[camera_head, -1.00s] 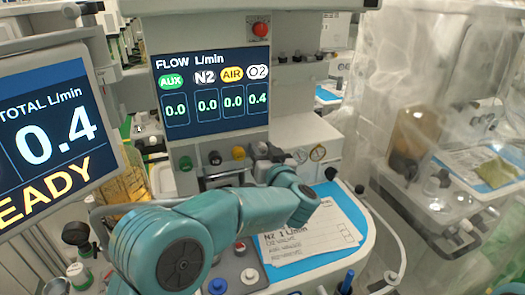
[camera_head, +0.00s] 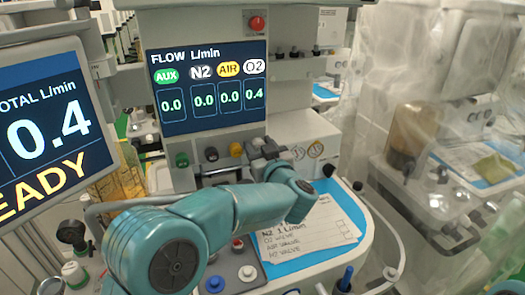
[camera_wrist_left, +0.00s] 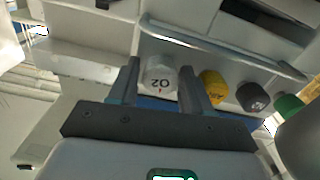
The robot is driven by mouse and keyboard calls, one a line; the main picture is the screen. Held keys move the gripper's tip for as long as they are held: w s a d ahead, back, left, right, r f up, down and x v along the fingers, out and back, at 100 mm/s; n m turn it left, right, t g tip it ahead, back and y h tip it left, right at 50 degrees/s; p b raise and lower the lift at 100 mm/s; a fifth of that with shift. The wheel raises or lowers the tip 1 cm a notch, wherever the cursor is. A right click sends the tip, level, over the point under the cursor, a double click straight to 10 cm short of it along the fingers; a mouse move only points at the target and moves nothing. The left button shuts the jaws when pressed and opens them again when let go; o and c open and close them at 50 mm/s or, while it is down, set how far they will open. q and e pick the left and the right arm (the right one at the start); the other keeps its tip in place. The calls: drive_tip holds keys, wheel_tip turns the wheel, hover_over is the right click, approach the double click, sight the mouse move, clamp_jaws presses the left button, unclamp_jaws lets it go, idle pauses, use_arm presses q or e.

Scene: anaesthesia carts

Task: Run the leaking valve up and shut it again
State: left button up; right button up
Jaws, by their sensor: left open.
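The flow screen (camera_head: 209,88) reads 0.4 under O2 and 0.0 under AUX, N2 and AIR. The white O2 knob (camera_wrist_left: 160,76) shows in the left wrist view between the two fingers of my left gripper (camera_wrist_left: 158,64). The gripper is open, one finger on each side of the knob; I cannot tell whether they touch it. In the head view my left gripper (camera_head: 266,150) is at the right end of the knob row and hides the O2 knob. The yellow knob (camera_head: 236,149), black knob (camera_head: 211,154) and green knob (camera_head: 181,160) are to its left. My right gripper is not in view.
A second screen (camera_head: 45,130) at the left reads TOTAL 0.4. A written card (camera_head: 318,222) lies on the blue mat below my arm. A grey rail (camera_wrist_left: 225,46) runs close by the knobs. A plastic-covered cart stands at the right.

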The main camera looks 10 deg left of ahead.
use_arm(q)
drive_tip(key=b+v, duration=0.1)
drive_tip(key=v, duration=1.5)
drive_tip(key=shift+o, duration=0.3)
drive_tip(key=shift+s+d, duration=0.1)
